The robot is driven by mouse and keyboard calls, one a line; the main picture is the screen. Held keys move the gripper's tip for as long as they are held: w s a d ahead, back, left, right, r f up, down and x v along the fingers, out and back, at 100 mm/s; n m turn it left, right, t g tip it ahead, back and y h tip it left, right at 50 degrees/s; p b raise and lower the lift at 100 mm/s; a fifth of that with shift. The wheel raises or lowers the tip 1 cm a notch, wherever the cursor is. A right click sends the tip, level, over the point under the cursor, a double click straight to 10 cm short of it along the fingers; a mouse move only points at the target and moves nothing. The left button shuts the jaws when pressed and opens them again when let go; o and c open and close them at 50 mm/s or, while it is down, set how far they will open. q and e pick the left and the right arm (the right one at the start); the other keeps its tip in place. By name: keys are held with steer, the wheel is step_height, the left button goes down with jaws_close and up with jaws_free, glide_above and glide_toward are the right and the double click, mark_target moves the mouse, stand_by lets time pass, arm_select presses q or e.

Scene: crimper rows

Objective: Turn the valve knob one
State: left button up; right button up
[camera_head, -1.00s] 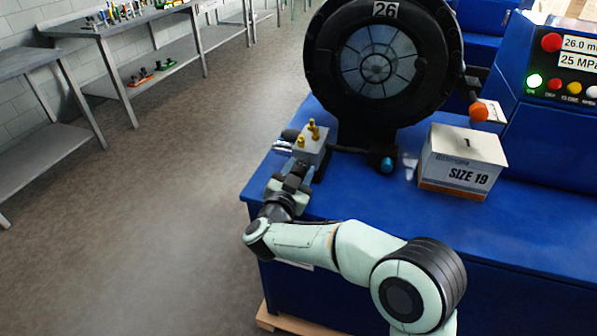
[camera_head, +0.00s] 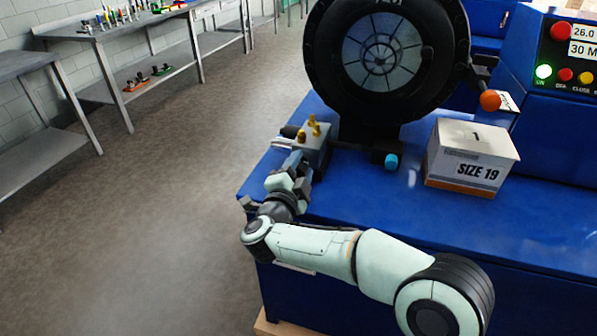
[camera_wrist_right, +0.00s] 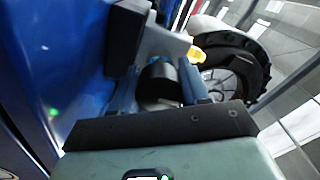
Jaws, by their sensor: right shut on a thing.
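The grey valve block (camera_head: 315,146) with brass fittings (camera_head: 313,128) sits at the left end of the blue bench, below the crimper. My right gripper (camera_head: 293,163) is at the block's near side. In the right wrist view a black round knob (camera_wrist_right: 160,80) sits between the two blue-grey fingers, and the gripper (camera_wrist_right: 162,84) is shut on it. A yellow fitting (camera_wrist_right: 196,54) shows just beyond. The knob is hidden by my gripper in the head view. My left gripper is not in view.
The large black crimper head (camera_head: 385,58) stands behind the block. A white box marked SIZE 19 (camera_head: 470,155) stands to the right, near a blue-tipped part (camera_head: 391,161). The control panel (camera_head: 570,62) is at upper right. Open floor lies left.

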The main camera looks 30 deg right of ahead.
steer(key=shift+m, duration=0.4)
steer(key=o, duration=1)
steer(key=shift+o, duration=0.2)
